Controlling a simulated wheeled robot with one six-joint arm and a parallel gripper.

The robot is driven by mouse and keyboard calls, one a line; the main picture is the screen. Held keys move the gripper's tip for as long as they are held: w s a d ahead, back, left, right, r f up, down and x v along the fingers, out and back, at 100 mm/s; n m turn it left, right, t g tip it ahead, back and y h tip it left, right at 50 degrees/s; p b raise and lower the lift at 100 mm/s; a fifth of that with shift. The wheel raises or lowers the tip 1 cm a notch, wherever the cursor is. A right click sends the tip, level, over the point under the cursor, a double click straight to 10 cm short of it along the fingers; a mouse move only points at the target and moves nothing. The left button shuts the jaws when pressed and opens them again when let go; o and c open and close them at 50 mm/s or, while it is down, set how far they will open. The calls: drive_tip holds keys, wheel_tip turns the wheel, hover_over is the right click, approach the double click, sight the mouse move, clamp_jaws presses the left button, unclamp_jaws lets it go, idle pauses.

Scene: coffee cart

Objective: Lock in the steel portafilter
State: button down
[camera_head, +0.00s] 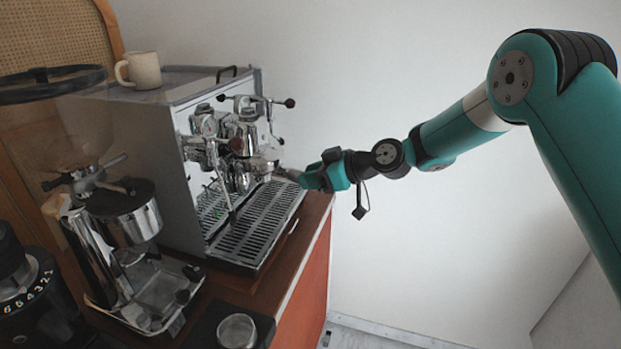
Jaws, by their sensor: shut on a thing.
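The chrome espresso machine (165,150) stands on the cart with its front turned to the right. Its group head (247,135) is at the middle of the front, above the drip tray (252,235). The handle is mostly hidden by my gripper. The portafilter's steel head is close under the group head; I cannot tell whether it is seated or at what angle it is turned.
A cream mug (143,69) sits on top of the machine. A small round metal cup (237,331) sits on a dark mat at the front. A thin steam wand (224,185) hangs left of the group head.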

drive_tip(key=shift+w+d+n+g+b, duration=0.15)
drive_tip(key=shift+w+n+g+b, duration=0.15)
drive_tip(key=shift+w+g, duration=0.15)
drive_tip(key=shift+w+d+r+n+g, duration=0.1)
drive_tip(key=shift+w+n+g, duration=0.15)
drive_tip(key=shift+n, duration=0.15)
drive_tip(key=c, duration=0.7)
unclamp_jaws()
drive_tip(key=shift+d, duration=0.15)
